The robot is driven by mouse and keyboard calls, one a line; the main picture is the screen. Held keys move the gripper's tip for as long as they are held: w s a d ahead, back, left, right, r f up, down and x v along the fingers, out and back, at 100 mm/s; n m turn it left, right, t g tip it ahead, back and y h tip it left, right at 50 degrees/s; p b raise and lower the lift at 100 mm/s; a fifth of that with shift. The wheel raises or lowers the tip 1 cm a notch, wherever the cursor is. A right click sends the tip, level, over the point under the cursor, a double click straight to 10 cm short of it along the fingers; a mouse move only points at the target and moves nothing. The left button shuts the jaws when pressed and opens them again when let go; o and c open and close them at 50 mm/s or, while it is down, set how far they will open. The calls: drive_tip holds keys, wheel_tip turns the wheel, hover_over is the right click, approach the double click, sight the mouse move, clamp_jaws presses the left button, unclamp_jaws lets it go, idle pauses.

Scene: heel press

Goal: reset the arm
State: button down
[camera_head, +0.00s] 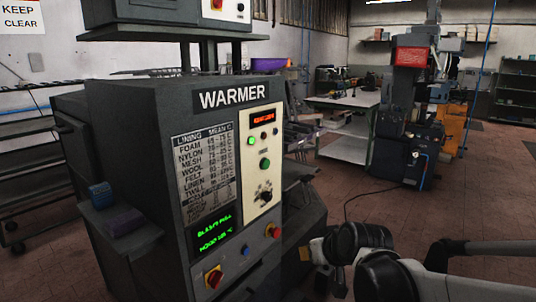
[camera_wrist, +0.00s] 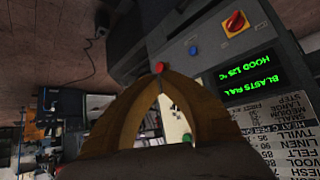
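My gripper (camera_wrist: 158,82) shows in the wrist view as two curved yellow-brown fingers. Their tips meet, and I see nothing held between them. In the head view my arm comes in from the lower right, and its end is beside the lower right of the warmer machine (camera_head: 150,130). A red button (camera_wrist: 159,67) on the machine's panel appears just past the fingertips in the wrist view. I cannot tell whether the fingertips touch it. The same red button (camera_head: 273,231) shows clear of my arm in the head view.
The panel has a blue button (camera_head: 245,251), a red rotary switch (camera_head: 214,277) and a green-lettered display (camera_head: 214,232). A small side shelf holds a blue block (camera_head: 100,195). A table (camera_head: 345,101) and another machine (camera_head: 405,130) stand behind. Open floor (camera_head: 330,200) lies right of the warmer.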

drive_tip(key=s+d+m+g+h, duration=0.1)
drive_tip(key=s+d, duration=0.3)
drive_tip(key=s, duration=0.7)
drive_tip(key=s+d+m+g+h, duration=0.1)
drive_tip(key=s+d, duration=0.3)
drive_tip(key=s, duration=0.7)
drive_tip(key=shift+d+m+h, duration=0.2)
drive_tip(key=shift+m+h, duration=0.1)
drive_tip(key=shift+h, duration=0.1)
drive_tip(key=shift+w, duration=0.1)
